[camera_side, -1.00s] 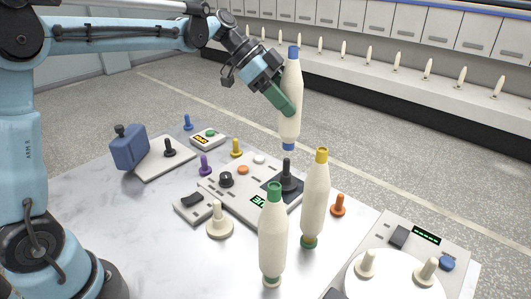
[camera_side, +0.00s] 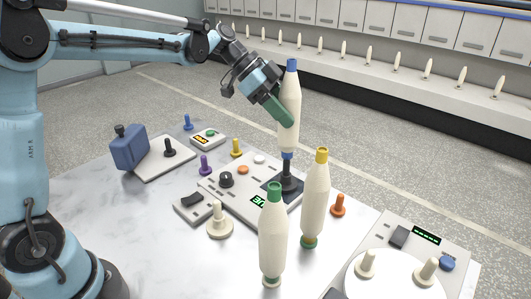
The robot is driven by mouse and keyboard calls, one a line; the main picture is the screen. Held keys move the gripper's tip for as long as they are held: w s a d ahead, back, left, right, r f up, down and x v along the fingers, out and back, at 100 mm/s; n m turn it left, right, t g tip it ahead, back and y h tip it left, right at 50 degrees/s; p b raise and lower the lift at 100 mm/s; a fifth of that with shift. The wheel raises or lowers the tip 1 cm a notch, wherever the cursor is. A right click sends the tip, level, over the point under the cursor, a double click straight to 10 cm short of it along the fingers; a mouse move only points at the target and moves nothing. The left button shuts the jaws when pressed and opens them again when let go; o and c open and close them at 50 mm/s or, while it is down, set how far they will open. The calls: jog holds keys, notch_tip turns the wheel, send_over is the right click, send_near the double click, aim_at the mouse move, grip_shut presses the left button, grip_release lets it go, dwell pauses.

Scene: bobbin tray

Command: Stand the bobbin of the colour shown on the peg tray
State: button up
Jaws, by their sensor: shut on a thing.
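A cream bobbin with blue ends (camera_side: 290,95) is upright in my gripper (camera_side: 279,110), whose green jaws are shut on its middle. Its lower blue end is at the tip of a dark peg (camera_side: 288,176) on a grey console (camera_side: 231,205); I cannot tell whether the peg has entered it. A white round plate with two cream pegs (camera_side: 366,265) is at the lower right. The display on the console shows green characters, partly hidden.
Small pegs in blue (camera_side: 187,123), purple (camera_side: 205,165), yellow (camera_side: 236,149) and orange (camera_side: 338,206) stand about the table. A cream peg on a disc (camera_side: 219,222) and a blue box (camera_side: 128,148) stand at left. Behind is a shelf with several cream bobbins.

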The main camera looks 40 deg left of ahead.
aim_at(284, 129)
jog(key=shift+f, duration=2.5)
jog(key=o, duration=1.2)
